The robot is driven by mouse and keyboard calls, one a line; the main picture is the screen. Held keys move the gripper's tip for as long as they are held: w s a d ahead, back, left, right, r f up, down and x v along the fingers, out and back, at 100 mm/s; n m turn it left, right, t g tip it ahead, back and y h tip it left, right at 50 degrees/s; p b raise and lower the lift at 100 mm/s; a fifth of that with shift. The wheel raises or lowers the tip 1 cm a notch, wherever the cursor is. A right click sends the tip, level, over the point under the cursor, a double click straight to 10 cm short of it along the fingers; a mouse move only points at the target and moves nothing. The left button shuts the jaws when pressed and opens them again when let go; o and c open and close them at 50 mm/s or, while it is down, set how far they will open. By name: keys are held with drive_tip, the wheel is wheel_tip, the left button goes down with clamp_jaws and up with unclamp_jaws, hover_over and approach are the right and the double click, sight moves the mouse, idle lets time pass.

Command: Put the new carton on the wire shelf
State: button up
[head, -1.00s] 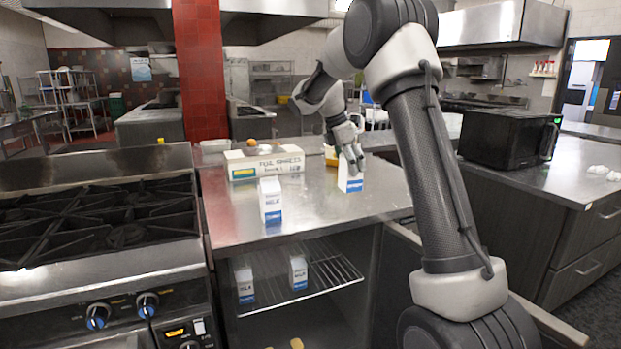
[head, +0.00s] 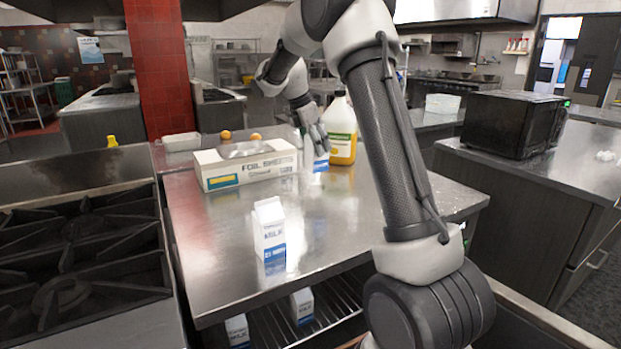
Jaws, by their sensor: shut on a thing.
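My gripper (head: 315,150) is shut on a white-and-blue milk carton (head: 321,164) at the back of the steel counter (head: 340,215); my fingers hide much of it. I cannot tell if the carton touches the counter. A second milk carton (head: 269,236) stands upright on the counter nearer the front. The wire shelf (head: 345,294) is under the countertop, partly cut off below. Two milk cartons stand on it, one at left (head: 237,330) and one to its right (head: 302,305). Which carton is the new one does not show.
A foil sheets box (head: 246,164) lies on the counter left of my gripper. A jug with yellow liquid (head: 341,130) stands right behind the held carton. A stove (head: 80,255) adjoins at left. A black microwave (head: 512,124) stands on another counter at right. The counter's middle is bare.

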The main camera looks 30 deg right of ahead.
sight(316, 170)
wheel_tip(316, 170, down, 9)
drive_tip(key=shift+r, duration=0.15)
idle(0.4)
drive_tip(key=o, duration=1.3)
drive_tip(key=shift+f, duration=0.2)
drive_tip(key=shift+o, duration=0.2)
